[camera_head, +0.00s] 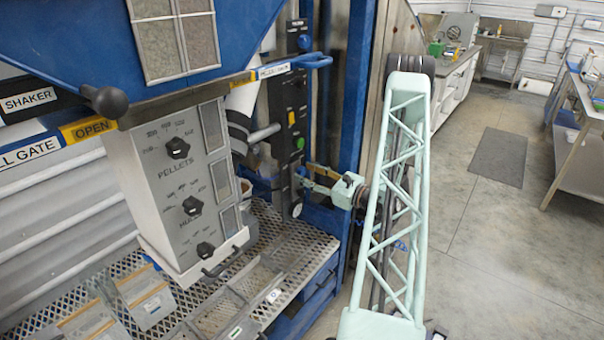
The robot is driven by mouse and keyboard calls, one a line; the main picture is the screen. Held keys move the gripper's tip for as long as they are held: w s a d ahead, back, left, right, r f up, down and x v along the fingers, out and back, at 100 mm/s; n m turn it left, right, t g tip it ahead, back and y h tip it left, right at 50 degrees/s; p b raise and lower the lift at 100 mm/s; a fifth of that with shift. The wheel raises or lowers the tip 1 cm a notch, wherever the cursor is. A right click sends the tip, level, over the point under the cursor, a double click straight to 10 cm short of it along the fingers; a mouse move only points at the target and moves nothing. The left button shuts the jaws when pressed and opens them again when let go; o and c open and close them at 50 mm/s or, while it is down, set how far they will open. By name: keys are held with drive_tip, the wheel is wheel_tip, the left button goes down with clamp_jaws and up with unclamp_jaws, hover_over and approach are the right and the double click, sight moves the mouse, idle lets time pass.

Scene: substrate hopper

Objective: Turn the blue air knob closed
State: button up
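A narrow black control panel (288,125) stands upright behind the grey dispenser, beside a blue post. A small blue knob-like part (302,171) shows low on the panel, at the tips of my gripper; it is too small to tell how it is turned. My gripper (308,178) reaches in from the right with its fingers pointing left at the panel's lower part. I cannot tell whether the fingers touch the knob or are shut on it. Another dark blue round part (304,42) shows near the panel's top.
Green and yellow buttons (292,118) and a round white gauge (295,209) are on the panel. The grey dispenser (185,180) with black dials stands left, above a mesh shelf (310,248). A blue post (354,90) stands close to my arm. The floor at right is open.

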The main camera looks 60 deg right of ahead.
drive_tip(key=shift+w, duration=1.2)
drive_tip(key=c, duration=0.9)
